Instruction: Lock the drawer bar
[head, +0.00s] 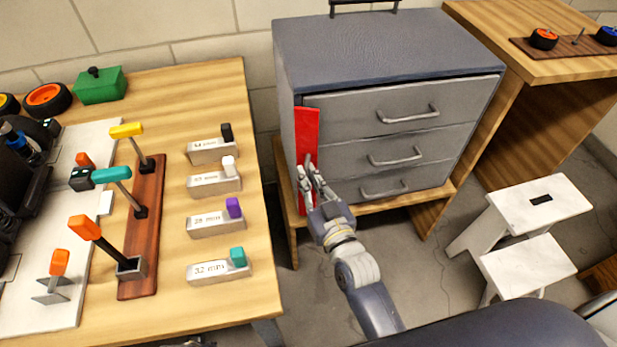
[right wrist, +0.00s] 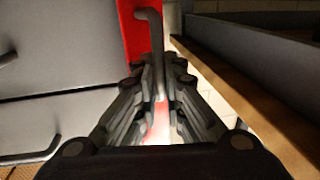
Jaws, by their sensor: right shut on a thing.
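The red drawer bar (head: 307,135) stands upright along the left front edge of the grey drawer cabinet (head: 380,45). My right gripper (head: 308,180) is at the lower half of the bar, in front of it. In the right wrist view the fingers (right wrist: 157,90) are shut on the bar's grey handle (right wrist: 155,45), with the red bar (right wrist: 132,30) behind. The top drawer (head: 380,100), middle drawer (head: 385,150) and bottom drawer (head: 375,187) look shut. The gripper hides part of the bar. My left gripper is not recognisable in view.
The cabinet sits on a low wooden stand (head: 395,198). A wooden table (head: 215,90) with tools and labelled blocks is close on the left. A white step stool (head: 535,210) and a wooden desk (head: 540,65) are on the right. Some floor beside my right arm is clear.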

